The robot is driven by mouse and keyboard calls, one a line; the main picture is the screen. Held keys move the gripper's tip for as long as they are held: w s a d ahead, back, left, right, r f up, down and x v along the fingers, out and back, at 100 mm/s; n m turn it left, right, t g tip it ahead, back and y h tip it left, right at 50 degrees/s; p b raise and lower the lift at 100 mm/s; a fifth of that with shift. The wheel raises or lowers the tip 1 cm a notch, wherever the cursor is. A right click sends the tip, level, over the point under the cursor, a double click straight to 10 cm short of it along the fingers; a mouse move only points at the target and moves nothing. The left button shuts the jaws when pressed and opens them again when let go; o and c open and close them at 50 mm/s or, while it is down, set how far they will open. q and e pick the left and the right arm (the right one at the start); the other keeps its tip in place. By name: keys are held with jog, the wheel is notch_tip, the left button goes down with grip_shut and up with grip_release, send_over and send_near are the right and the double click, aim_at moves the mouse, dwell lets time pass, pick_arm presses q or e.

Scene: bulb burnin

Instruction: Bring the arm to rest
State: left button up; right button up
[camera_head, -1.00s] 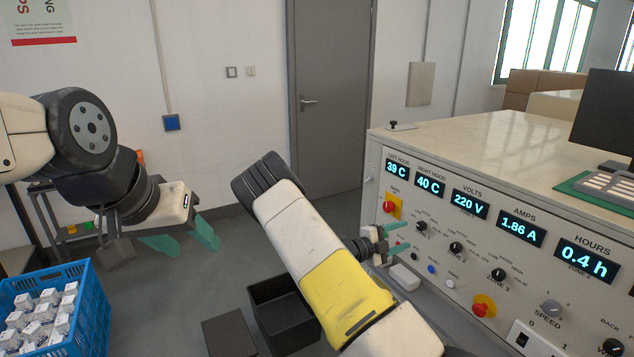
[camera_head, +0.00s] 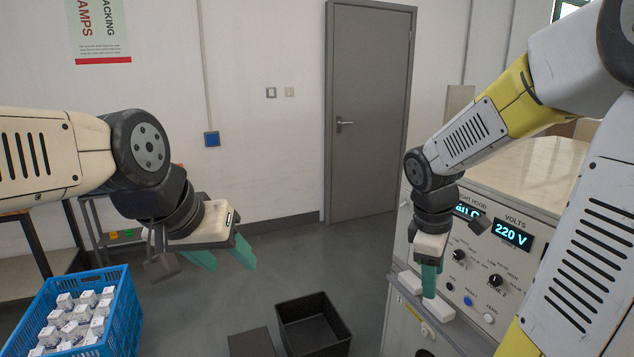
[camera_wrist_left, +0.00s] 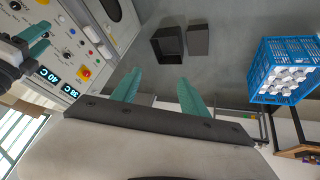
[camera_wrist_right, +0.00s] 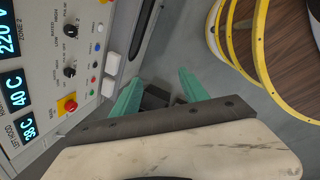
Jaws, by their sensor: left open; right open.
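My left gripper (camera_head: 220,254) is open and empty over the floor on the left, its teal fingers apart and pointing down and right. Its fingers also show in the left wrist view (camera_wrist_left: 154,92). My right gripper (camera_head: 430,282) is open and points down in front of the control panel (camera_head: 478,262), with nothing visible between its fingers. Its fingers are spread in the right wrist view (camera_wrist_right: 158,90). In the head view its tips overlap the white blocks on the panel's ledge; I cannot tell whether they touch.
A blue crate (camera_head: 128,318) with several small white boxes stands at the lower left. A black open bin (camera_head: 312,330) and a dark box (camera_head: 252,344) are on the floor between the arms. A red emergency button (camera_wrist_right: 70,106) and several knobs are on the panel. A grey door (camera_head: 368,120) is behind.

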jog(key=s+a+r+m+t+y, duration=0.4)
jog(key=s+a+r+m, duration=0.4)
jog(key=r+m, duration=0.2)
jog(key=shift+s+a+t, duration=0.3)
jog(key=shift+s+a+r+m, duration=0.2)
jog(key=shift+s+a+m, duration=0.05)
jog(key=shift+m, duration=0.25)
jog(key=shift+c, duration=0.4)
